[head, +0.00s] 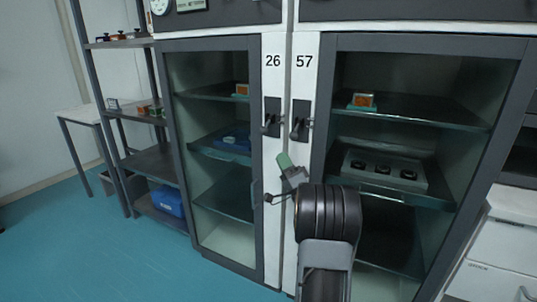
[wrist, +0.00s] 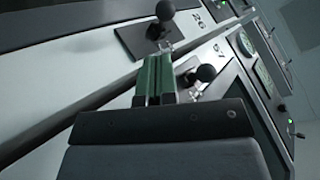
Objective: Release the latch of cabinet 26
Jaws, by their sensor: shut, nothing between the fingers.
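Cabinet 26 (head: 214,150) is the left glass-door cabinet in the head view, with its door shut. Its latch (head: 271,118) is a dark plate with a black knob handle, below the number 26. In the wrist view this latch (wrist: 146,35) is the upper one, its round knob at the top edge. My gripper (head: 284,161) has green fingers and is shut and empty, below the two latches in the head view. In the wrist view its fingertips (wrist: 156,57) point toward the latches. Contact with either latch cannot be told.
Cabinet 57 (head: 328,150) stands directly right, with a similar latch (head: 300,120) close beside; its knob (wrist: 207,73) is near my fingers in the wrist view. An open shelf rack (head: 152,160) with a blue bin (head: 168,202) stands left. The floor (head: 110,255) at left is clear.

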